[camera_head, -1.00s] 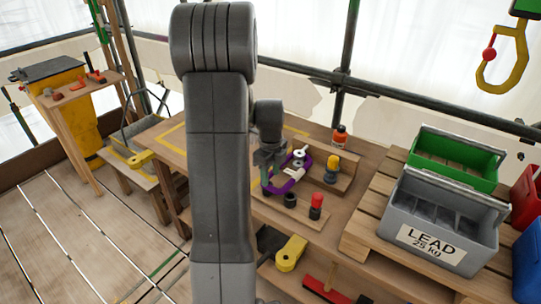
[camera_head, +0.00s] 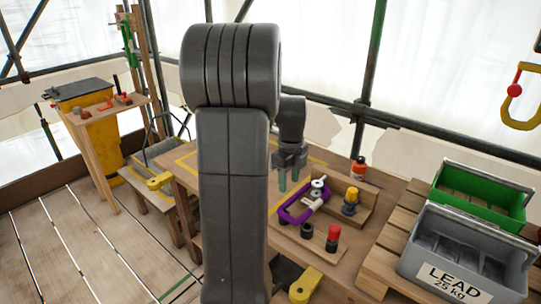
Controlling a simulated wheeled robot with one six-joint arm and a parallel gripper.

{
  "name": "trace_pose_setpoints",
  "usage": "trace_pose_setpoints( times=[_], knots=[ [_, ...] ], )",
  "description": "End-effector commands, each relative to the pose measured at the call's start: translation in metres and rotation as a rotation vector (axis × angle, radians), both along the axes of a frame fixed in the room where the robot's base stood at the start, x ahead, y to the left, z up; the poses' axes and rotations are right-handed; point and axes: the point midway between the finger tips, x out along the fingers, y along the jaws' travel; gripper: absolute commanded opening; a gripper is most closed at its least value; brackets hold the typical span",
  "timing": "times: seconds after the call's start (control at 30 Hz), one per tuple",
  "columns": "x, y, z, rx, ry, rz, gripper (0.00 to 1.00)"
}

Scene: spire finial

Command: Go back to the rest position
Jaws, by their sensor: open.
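My gripper (camera_head: 289,181) hangs above the wooden workbench (camera_head: 215,160), just right of my large grey arm link. Its two greenish fingers point down and stand apart, with nothing seen between them. A purple ring-shaped piece (camera_head: 290,214) with a pale bar and a silver round part (camera_head: 317,188) sits on the bench, just below and right of the fingers. The gripper is clear of it. My arm link hides part of the bench.
An orange-capped bottle (camera_head: 358,168), a yellow-topped item (camera_head: 350,201) and a red-topped item (camera_head: 333,238) stand right of the purple piece. A grey lead crate (camera_head: 470,240) and a green crate (camera_head: 478,205) are at right. Scaffold poles (camera_head: 373,60) run behind.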

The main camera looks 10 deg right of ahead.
Motion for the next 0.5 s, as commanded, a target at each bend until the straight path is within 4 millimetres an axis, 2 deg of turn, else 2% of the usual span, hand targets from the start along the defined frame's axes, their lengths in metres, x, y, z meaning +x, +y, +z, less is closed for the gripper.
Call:
trace_pose_setpoints(
  times=[0.17,0.5],
  knots=[
    [-0.001,0.000,-0.021,0.001,0.005,0.000,0.45],
    [0.000,0.000,-0.088,0.002,0.005,0.000,0.45]
  ],
)
